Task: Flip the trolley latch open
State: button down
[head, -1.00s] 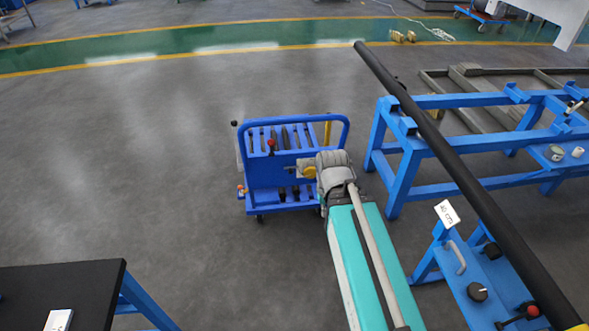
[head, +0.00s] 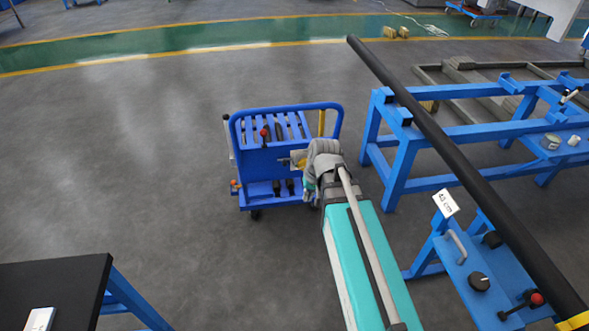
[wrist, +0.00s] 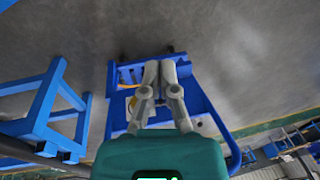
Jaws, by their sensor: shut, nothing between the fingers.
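The blue trolley (head: 285,196) stands on the floor left of the racks, with a raised blue push bar and several slots in its upper part. A red-knobbed lever (head: 264,133) stands up on its near side, and a small orange-red knob (head: 234,183) sits at its lower left corner. I cannot tell which part is the latch. In the wrist view my gripper (wrist: 160,66) is shut and empty, its fingers side by side in front of the blue trolley (wrist: 205,103). In the head view my arm hides most of the gripper, at the trolley's right side. Contact cannot be told.
A blue rack (head: 395,165) carries a long black bar (head: 440,150) to the right. A blue stand (head: 462,270) with knobs is at the lower right. A black-topped table (head: 50,285) is at the lower left. The floor left of the trolley is clear.

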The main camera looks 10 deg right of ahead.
jog(key=w+f+t+y+b, duration=0.2)
jog(key=w+f+y+b, duration=0.1)
jog(key=w+f+b, duration=0.55)
jog(key=m+t+y+b, duration=0.55)
jog(key=t+b, duration=0.25)
jog(key=b, duration=1.4)
send_near(300, 163)
notch_tip(300, 163, up, 3)
jog(key=shift+s+f+h, duration=0.1)
jog(key=shift+s+h, duration=0.05)
jog(key=shift+h, duration=0.1)
jog(key=shift+a, duration=0.1)
jog(key=b+x, duration=0.2)
jog(key=x, duration=0.8)
jog(key=shift+f+b, duration=0.1)
jog(key=shift+b, duration=0.3)
jog(key=shift+a+f+b, duration=0.2)
jog(key=shift+a+b, duration=0.05)
jog(key=shift+a, duration=0.3)
jog(key=shift+a+f+b, duration=0.2)
jog(key=shift+a, duration=0.3)
jog(key=shift+a+f, duration=0.25)
jog(key=shift+a, duration=0.55)
jog(key=shift+d, duration=0.15)
